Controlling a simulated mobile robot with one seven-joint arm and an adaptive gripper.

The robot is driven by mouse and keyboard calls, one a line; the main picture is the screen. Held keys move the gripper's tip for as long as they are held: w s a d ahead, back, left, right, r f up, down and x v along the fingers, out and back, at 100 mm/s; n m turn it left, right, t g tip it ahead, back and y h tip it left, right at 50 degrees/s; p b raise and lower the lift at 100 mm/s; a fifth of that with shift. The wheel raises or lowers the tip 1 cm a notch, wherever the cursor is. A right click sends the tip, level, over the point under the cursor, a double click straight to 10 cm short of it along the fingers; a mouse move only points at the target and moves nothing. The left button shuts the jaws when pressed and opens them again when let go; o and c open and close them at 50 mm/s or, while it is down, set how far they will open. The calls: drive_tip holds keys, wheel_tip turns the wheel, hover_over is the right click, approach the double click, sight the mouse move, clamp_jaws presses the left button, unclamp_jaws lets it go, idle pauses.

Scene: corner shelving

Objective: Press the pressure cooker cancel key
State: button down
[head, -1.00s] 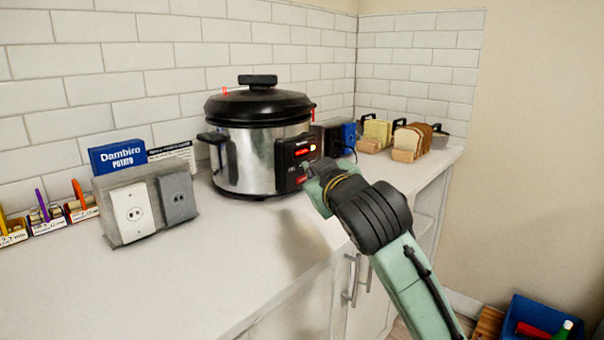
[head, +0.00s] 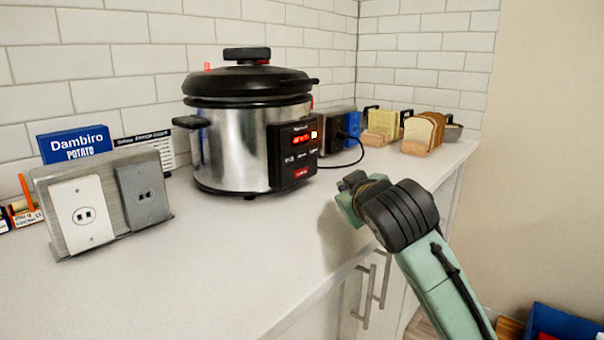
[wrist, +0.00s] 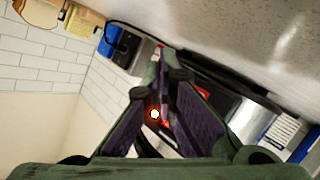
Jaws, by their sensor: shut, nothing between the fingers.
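The pressure cooker (head: 235,140) stands on the counter against the tiled wall, silver with a black lid. Its black control panel (head: 293,155) faces me, with a lit red display and a red key (head: 301,173) low on it. I cannot read the key's label for certain. My gripper (head: 350,186) is to the right of the panel and nearer the counter's front edge, clear of the cooker. In the wrist view my gripper (wrist: 172,62) is shut and empty, and its fingers hide much of the panel behind them.
An outlet box (head: 100,200) and a blue potato box (head: 75,144) stand to the left. A blue box (head: 345,128) with a black cord is right of the cooker. Bread slices in holders (head: 424,133) stand farther right. The counter (head: 225,245) before the cooker is clear.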

drive_tip(key=w+a, duration=0.1)
drive_tip(key=a, duration=0.1)
drive_tip(key=w+a, duration=0.3)
drive_tip(key=a, duration=0.1)
drive_tip(key=shift+w+a, duration=0.25)
drive_tip(key=shift+w, duration=0.15)
idle(1.2)
drive_tip(key=shift+w+a+p, duration=0.2)
drive_tip(key=shift+a+p, duration=0.1)
drive_tip(key=shift+p, duration=0.05)
drive_tip(key=shift+w+a, duration=0.2)
drive_tip(key=shift+a, duration=0.05)
idle(0.5)
idle(0.4)
drive_tip(key=shift+s+d, duration=0.45)
drive_tip(key=shift+d, duration=0.1)
drive_tip(key=shift+s+d, duration=0.75)
drive_tip(key=shift+d, duration=0.3)
drive_tip(key=shift+s+d, duration=0.7)
drive_tip(key=shift+d, duration=0.3)
